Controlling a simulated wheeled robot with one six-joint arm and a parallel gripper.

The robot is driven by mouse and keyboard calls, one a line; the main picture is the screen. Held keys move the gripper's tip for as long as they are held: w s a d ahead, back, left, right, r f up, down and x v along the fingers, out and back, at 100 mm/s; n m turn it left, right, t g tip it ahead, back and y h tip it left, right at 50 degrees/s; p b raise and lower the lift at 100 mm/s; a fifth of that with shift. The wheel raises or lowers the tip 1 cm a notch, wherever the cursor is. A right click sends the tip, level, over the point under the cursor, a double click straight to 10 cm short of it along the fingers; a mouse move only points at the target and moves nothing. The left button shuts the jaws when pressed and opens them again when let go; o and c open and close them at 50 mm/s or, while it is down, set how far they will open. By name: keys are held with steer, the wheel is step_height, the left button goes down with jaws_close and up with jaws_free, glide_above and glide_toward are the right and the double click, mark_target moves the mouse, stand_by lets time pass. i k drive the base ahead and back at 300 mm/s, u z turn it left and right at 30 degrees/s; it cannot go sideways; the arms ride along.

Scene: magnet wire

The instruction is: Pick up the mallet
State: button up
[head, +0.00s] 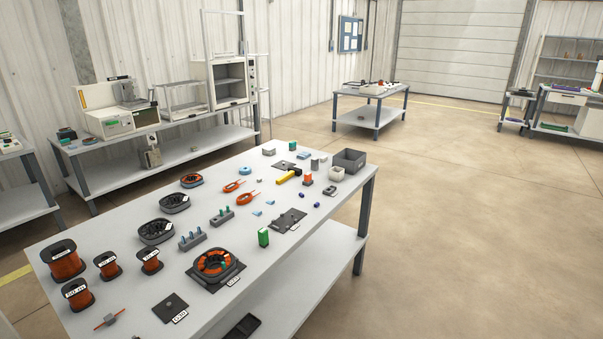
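The mallet (287,178) lies on the white workbench (333,210), toward its far end. It has a yellow handle pointing to the lower left and a dark head at its upper right. Small parts lie close around it: a small orange spool (308,180) just to its right and an orange wire coil (247,198) to its lower left. The mallet looks unobstructed from above. My gripper is not in view.
A dark open bin (349,160) stands at the bench's far right corner. Several copper wire spools (64,263) stand at the near left, with a wound stator (215,264) near the front edge. The floor (450,220) to the right of the bench is clear.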

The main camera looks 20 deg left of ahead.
mark_target(292, 171)
steer(key=z, duration=0.1)
steer(key=i, duration=1.5)
steer(key=u, duration=0.25)
steer(key=i, duration=0.95)
steer(key=u, duration=1.65)
steer(key=i, duration=0.9)
steer(key=u, duration=0.95)
